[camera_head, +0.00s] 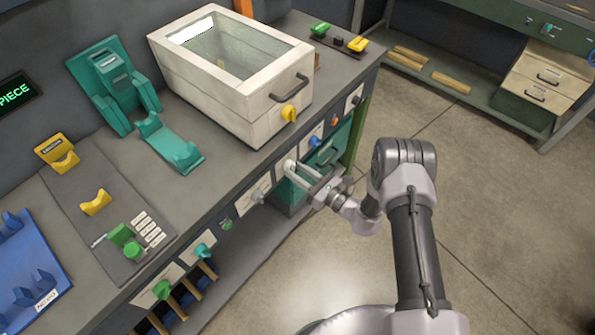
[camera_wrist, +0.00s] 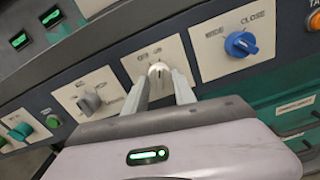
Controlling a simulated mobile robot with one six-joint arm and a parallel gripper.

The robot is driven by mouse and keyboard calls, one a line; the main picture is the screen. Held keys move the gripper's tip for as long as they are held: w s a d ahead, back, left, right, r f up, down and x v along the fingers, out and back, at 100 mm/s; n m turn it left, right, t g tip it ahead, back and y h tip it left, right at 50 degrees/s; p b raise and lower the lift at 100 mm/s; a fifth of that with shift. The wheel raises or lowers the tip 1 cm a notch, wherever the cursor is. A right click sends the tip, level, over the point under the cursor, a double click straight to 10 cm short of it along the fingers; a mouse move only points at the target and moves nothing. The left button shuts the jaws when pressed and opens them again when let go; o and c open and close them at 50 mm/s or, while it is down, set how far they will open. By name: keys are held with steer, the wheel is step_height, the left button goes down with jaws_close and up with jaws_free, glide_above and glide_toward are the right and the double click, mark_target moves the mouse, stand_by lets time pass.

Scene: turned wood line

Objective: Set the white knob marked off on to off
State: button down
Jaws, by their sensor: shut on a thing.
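The white knob (camera_wrist: 159,74) sits on a pale square plate (camera_wrist: 136,64) in the wrist view, with small print above it that looks like "off" and "on". A dark pointer line shows on its face, pointing roughly upward; I cannot tell exactly which mark it meets. My gripper (camera_wrist: 160,86) has one finger on each side of the knob and is shut on it. In the head view my gripper (camera_head: 292,172) reaches the front panel of the bench, and the white knob (camera_head: 289,164) is mostly hidden by the fingers.
A blue knob (camera_wrist: 240,44) marked "close" is just right of the white knob, and a grey knob (camera_wrist: 89,103) is just left. A white box (camera_head: 215,85) with a yellow knob stands on the bench above. The floor at right is clear.

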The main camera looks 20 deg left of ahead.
steer(key=shift+w+n+b, duration=0.1)
steer(key=shift+n+b, duration=1.05)
steer(key=shift+n, duration=3.25)
steer(key=c, duration=1)
jaws_free()
steer(key=shift+d, duration=0.15)
